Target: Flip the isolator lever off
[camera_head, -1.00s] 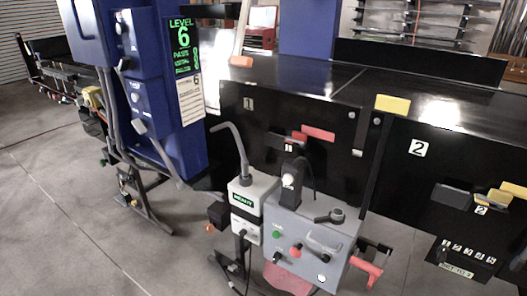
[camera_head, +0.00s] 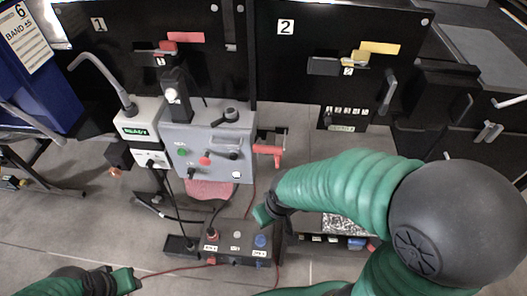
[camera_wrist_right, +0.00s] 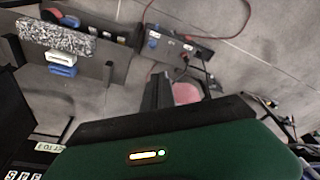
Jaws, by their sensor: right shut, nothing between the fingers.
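A red lever (camera_head: 267,150), which looks like the isolator lever, sticks out at the right side of the grey control box (camera_head: 218,172). My right gripper (camera_head: 264,213) is shut and empty, below the lever and apart from it, near the small black box on the floor. In the right wrist view its dark fingers (camera_wrist_right: 158,90) are together, and I cannot make out the lever there. My left gripper (camera_head: 130,280) is at the bottom left of the head view, far from the lever; its fingers are too unclear to judge.
A white READY unit (camera_head: 140,130) with a bent grey arm stands left of the control box. A low black button box (camera_head: 238,240) with cables lies below; it also shows in the wrist view (camera_wrist_right: 180,45). Black panels 1 (camera_head: 130,45) and 2 (camera_head: 320,60) stand behind.

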